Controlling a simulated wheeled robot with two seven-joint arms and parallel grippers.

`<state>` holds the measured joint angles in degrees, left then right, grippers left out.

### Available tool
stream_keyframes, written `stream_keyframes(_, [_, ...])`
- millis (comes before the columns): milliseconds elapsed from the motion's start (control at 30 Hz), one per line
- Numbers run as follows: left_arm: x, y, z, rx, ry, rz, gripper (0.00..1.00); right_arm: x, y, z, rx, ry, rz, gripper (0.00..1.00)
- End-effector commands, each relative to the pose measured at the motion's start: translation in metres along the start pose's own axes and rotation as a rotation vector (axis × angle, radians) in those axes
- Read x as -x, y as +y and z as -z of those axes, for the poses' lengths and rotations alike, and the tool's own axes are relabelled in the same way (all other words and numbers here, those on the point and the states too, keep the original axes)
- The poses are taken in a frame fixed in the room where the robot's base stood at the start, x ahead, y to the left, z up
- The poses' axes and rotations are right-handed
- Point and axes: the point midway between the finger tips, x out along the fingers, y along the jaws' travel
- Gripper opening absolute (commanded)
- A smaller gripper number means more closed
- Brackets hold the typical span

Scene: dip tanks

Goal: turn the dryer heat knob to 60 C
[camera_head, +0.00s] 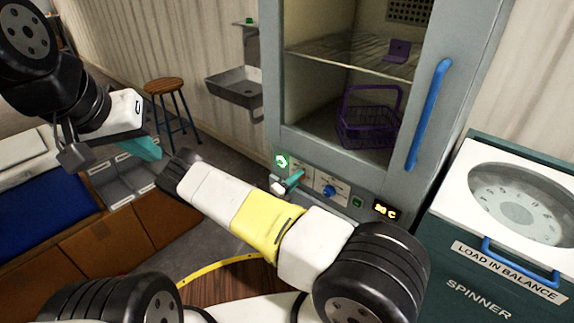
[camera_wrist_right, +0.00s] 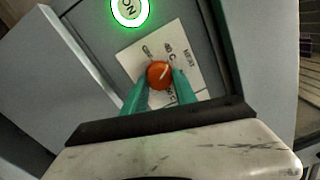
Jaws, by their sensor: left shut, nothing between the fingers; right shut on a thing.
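The dryer (camera_head: 268,75) is a tall grey cabinet with a control strip under its chamber. In the right wrist view an orange knob (camera_wrist_right: 159,74) sits on a white label plate (camera_wrist_right: 188,45) with a 40 C mark. The light line on the knob points towards the upper right of that view. My right gripper (camera_wrist_right: 160,80) is shut on the orange knob, one teal finger on each side. In the head view my right gripper (camera_head: 291,182) hides most of this knob. My left gripper (camera_head: 148,149) is shut and empty, away from the dryer.
A blue knob (camera_head: 329,191) and a yellow-digit display (camera_head: 386,210) are to the right on the strip. A lit green ON button (camera_head: 281,161) is above the orange knob. A purple basket (camera_head: 367,127) stands inside. The spinner (camera_head: 460,215) stands at right.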

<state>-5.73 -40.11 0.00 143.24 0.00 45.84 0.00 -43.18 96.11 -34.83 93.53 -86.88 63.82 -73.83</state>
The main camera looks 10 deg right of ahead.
Motion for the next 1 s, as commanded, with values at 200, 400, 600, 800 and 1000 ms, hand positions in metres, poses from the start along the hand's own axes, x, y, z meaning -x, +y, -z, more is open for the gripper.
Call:
stream_keyframes(200, [0.0, 0.0, 0.0, 0.0, 0.0, 0.0, 0.0, 0.001, 0.002, 0.0, -0.204, 0.006, 0.004, 0.0])
stream_keyframes(400, [0.0, 0.0, 0.0, 0.0, 0.0, 0.0, 0.0, 0.001, 0.003, -0.0006, -0.395, 0.011, 0.01, 0.0])
stream_keyframes(600, [0.0, 0.0, 0.0, 0.0, 0.0, 0.0, 0.0, 0.0012, 0.0039, -0.0009, -0.584, 0.018, 0.015, 0.0])
stream_keyframes(800, [0.0, 0.0, 0.0, 0.0, 0.0, 0.0, 0.0, 0.0014, 0.0049, -0.0016, -0.773, 0.024, 0.02, 0.0])
stream_keyframes(1000, [0.0, 0.0, 0.0, 0.0, 0.0, 0.0, 0.0, 0.0016, 0.0057, -0.0024, -0.965, 0.032, 0.025, 0.0])
